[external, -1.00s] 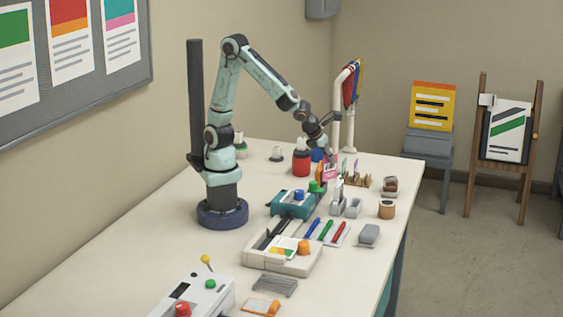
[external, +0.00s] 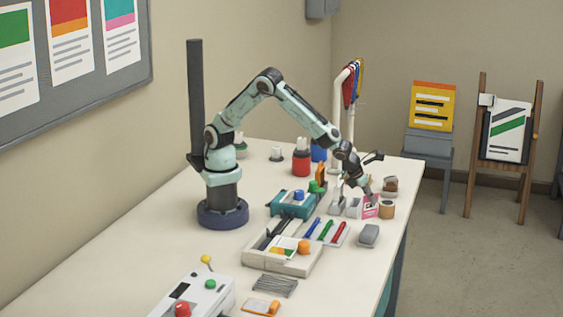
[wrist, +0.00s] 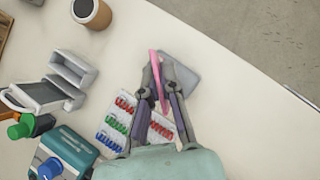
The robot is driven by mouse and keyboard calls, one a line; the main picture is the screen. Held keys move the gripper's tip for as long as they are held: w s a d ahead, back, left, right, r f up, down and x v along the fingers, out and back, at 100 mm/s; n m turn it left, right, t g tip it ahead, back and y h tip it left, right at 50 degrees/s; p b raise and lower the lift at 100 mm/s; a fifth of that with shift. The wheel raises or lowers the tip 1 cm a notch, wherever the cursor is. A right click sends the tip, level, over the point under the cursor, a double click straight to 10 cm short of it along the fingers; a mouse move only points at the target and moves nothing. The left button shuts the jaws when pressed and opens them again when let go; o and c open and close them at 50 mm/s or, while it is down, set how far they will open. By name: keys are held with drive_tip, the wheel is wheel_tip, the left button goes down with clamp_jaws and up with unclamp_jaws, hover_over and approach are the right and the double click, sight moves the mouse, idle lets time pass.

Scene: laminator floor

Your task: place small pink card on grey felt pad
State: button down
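My gripper (external: 369,191) is shut on the small pink card (external: 370,208), which hangs upright below the fingertips above the table's right side. In the wrist view, the pink card (wrist: 158,80) shows nearly edge-on between the two fingers of my gripper (wrist: 161,75). The grey felt pad (external: 369,235) lies on the table near its right edge, nearer the camera than the card. In the wrist view, the pad (wrist: 184,58) is beneath and just right of the card, partly hidden by a finger. The card appears above the pad, not touching it.
A brown-sided roll (external: 386,210) stands close beside the card. Grey-white holders (wrist: 72,68) and a teal device (external: 292,205) stand farther left. The bare table edge is right of the pad.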

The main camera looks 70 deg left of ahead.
drive_tip(key=shift+w+d+f, duration=0.15)
drive_tip(key=shift+f, duration=1.65)
drive_tip(key=shift+f, duration=0.1)
drive_tip(key=c, duration=1.2)
unclamp_jaws()
drive_tip(key=shift+c, duration=0.2)
